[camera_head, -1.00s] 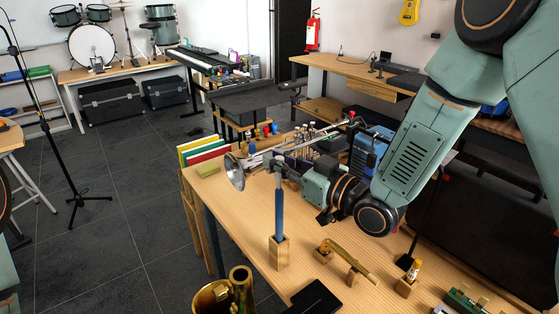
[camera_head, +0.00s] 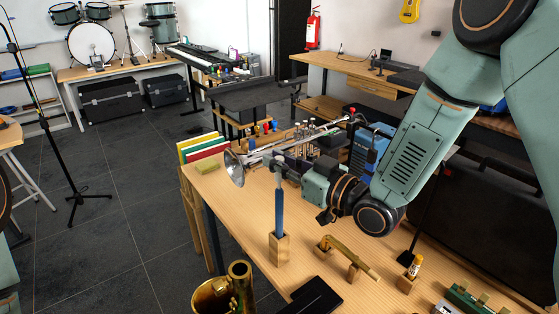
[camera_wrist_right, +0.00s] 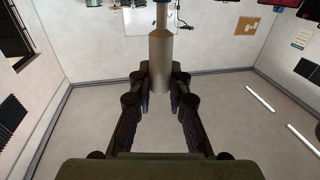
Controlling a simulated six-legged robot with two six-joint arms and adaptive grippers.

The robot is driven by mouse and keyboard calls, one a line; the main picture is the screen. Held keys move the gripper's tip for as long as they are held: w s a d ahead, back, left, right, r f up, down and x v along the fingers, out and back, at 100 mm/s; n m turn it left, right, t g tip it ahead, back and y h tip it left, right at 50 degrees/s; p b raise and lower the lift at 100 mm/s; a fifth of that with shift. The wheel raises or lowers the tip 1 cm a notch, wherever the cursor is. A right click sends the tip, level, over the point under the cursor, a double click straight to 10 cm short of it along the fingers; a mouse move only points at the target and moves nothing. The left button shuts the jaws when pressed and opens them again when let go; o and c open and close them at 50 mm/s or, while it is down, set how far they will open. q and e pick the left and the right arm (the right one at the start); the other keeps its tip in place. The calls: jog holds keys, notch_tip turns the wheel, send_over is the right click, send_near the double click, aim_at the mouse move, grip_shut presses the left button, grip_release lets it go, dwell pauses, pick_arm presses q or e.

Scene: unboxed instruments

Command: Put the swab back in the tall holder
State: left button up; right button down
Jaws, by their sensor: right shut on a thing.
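The swab (camera_head: 279,210) is a blue rod with a grey upper end, held upright. Its lower end meets the top of the tall wooden holder (camera_head: 280,250), a square block on the workbench, and its tip is hidden there. My right gripper (camera_head: 280,174) is shut on the swab's upper part, above the holder. In the right wrist view the gripper (camera_wrist_right: 160,100) has its fingers on either side of the swab's grey end (camera_wrist_right: 160,62). My left gripper is not in view.
On the workbench (camera_head: 235,205), a brass piece on wooden blocks (camera_head: 348,257) lies right of the holder. A trumpet (camera_head: 236,168) and bottles stand behind. A black flat case (camera_head: 315,297) and a brass instrument (camera_head: 238,285) are in front.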

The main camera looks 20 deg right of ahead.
jog(key=shift+f+b, duration=0.6)
jog(key=shift+f, duration=0.25)
dwell(0.4)
dwell(0.4)
jog(key=c, duration=1.2)
grip_release()
jog(key=shift+s+d, duration=0.1)
jog(key=v, duration=1.1)
jog(key=shift+s+d, duration=0.15)
jog(key=shift+s, duration=0.1)
jog(key=shift+s, duration=0.1)
